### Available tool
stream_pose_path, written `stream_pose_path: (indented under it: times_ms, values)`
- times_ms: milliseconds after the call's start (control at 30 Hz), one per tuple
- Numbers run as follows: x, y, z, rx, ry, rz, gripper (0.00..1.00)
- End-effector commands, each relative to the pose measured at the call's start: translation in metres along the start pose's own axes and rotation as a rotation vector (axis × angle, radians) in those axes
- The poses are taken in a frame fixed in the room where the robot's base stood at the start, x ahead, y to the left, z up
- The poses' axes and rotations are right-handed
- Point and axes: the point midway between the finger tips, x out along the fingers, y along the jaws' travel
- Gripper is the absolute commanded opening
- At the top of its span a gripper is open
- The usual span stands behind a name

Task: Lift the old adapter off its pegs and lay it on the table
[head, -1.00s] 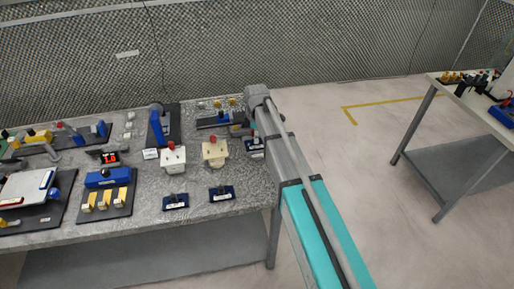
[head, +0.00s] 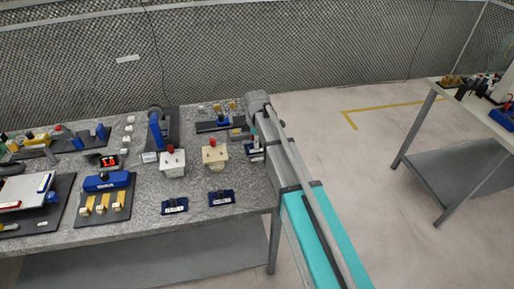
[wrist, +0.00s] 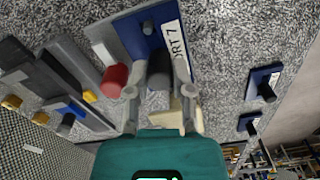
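A blue adapter plate (wrist: 142,38) with a white label ending in "ORT 7" fills the upper middle of the wrist view. A dark round knob (wrist: 160,72) stands up from it. My gripper (wrist: 160,66) has its two fingers on either side of this knob, with narrow gaps showing, so it looks open. I cannot tell whether the fingers touch the knob. The pegs are hidden. In the head view the labelled blue part (head: 255,149) is at the table's right edge, partly behind my arm. Two similar blue parts (head: 175,205) (head: 221,197) lie near the front edge.
A red knob (wrist: 115,77) stands close beside my left finger. A cream box with a red top (head: 214,156) and a white one (head: 173,162) stand left of my gripper. Bare grey table (head: 200,222) shows along the front edge. A second table (head: 470,110) stands at right.

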Motion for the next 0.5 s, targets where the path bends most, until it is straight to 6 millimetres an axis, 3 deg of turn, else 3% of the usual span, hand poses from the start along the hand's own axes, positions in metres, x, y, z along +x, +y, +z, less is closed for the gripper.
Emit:
stream_pose_path:
  times_ms: [33,100,500]
  values:
    - [0.0,0.0001,0.0,0.0,0.0,0.0,0.1]
    - [0.0,0.0001,0.0,0.0,0.0,0.0,0.0]
    - [-0.001,0.0002,0.0,0.0,0.0,0.001,0.0]
